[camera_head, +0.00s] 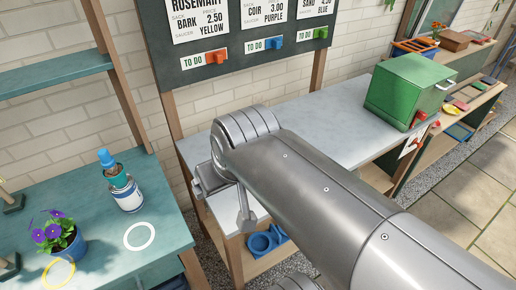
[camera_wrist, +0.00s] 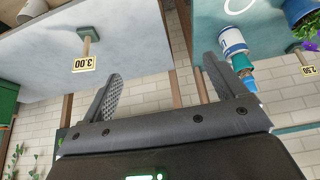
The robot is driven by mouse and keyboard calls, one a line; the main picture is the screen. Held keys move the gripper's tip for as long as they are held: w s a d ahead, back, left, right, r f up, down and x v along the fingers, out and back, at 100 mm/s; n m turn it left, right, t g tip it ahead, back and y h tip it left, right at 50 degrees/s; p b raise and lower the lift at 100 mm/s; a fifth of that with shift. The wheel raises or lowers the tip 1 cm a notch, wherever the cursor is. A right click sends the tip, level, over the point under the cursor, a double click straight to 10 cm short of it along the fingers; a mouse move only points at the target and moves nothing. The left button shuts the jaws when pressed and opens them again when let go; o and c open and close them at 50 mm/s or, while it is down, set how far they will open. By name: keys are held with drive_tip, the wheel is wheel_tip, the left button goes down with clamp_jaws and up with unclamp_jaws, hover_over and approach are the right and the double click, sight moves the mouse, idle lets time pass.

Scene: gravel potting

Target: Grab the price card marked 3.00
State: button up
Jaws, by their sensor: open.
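The price card marked 3.00 (camera_wrist: 84,65) shows upside down at the upper left of the wrist view. It is a small cream card on a wooden post with a green base (camera_wrist: 88,31), set on a pale grey tabletop (camera_wrist: 130,45). My gripper (camera_wrist: 161,68) is open and empty, its two ridged fingers spread wide. The card lies left of the left finger in the wrist view, apart from it. In the head view my arm covers part of the grey tabletop (camera_head: 325,115), and I cannot make out the 3.00 card there.
A second card marked 2.50 (camera_wrist: 309,70) is at the wrist view's right edge. The left teal table holds a purple-flowered blue pot (camera_head: 65,245) and a white can (camera_head: 128,194). A green box (camera_head: 405,92) stands on the grey table's far end. A dark board (camera_head: 245,45) hangs behind.

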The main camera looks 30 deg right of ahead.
drive_tip(key=w+d+f+m+g+h, duration=0.1)
drive_tip(key=w+d+f+m+g, duration=0.15)
drive_tip(key=w+d, duration=0.9)
drive_tip(key=w+d+f+g, duration=0.1)
drive_tip(key=d+f, duration=0.2)
drive_tip(key=d, duration=0.2)
drive_tip(key=w+d+f+g, duration=0.1)
drive_tip(key=d+f, duration=0.3)
drive_tip(key=d, duration=0.1)
drive_tip(key=w+d+f+g+y, duration=0.1)
drive_tip(key=d+f, duration=0.3)
drive_tip(key=shift+w+d+f, duration=0.25)
drive_tip(key=shift+d, duration=0.15)
drive_tip(key=f, duration=0.5)
drive_tip(key=shift+w+a+f, duration=0.2)
drive_tip(key=shift+w+f, duration=0.1)
drive_tip(key=shift+w, duration=0.1)
drive_tip(key=c, duration=1.5)
drive_tip(key=shift+r, duration=0.15)
drive_tip(key=shift+c, duration=0.2)
